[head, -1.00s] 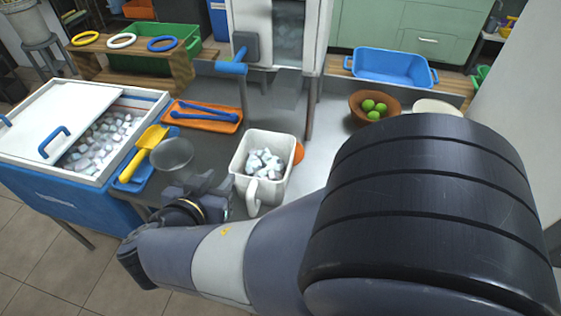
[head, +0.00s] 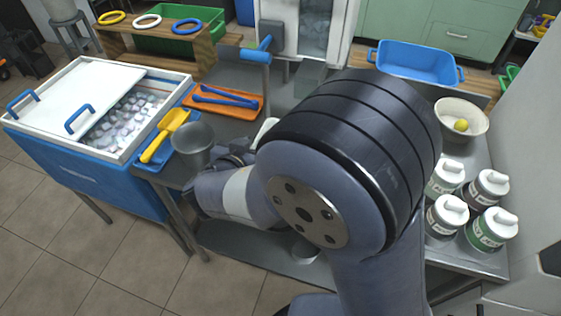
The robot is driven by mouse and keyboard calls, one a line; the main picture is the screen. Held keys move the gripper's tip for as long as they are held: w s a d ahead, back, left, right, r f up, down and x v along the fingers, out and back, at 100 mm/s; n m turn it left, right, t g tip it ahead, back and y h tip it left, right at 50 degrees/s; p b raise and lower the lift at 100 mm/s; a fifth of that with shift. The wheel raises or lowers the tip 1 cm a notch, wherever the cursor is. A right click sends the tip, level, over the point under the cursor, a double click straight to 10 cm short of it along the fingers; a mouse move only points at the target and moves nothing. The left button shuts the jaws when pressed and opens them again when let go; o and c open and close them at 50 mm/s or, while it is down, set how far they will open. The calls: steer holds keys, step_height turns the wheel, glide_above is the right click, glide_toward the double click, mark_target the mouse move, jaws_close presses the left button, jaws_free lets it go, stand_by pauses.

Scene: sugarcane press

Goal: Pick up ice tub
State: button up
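The ice tub is almost wholly hidden behind my arm. Only a small piece of white rim (head: 265,129) shows just above the arm, and it looks like part of the tub. My gripper (head: 238,153) is at the counter near that white rim, to the right of a clear grey cup (head: 193,143). Its fingers are dark and partly covered by my own arm, so I cannot see whether they are open or touch the tub.
An ice chest (head: 120,110) with a half-open lid stands at left, beside a yellow scoop (head: 166,134). An orange tray (head: 222,101) with blue tongs lies behind my gripper. A blue basin (head: 416,63), a cream bowl (head: 463,119) and several lidded jars (head: 446,216) stand at right.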

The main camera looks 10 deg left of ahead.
steer(key=shift+c, duration=0.5)
jaws_close()
stand_by(0.9)
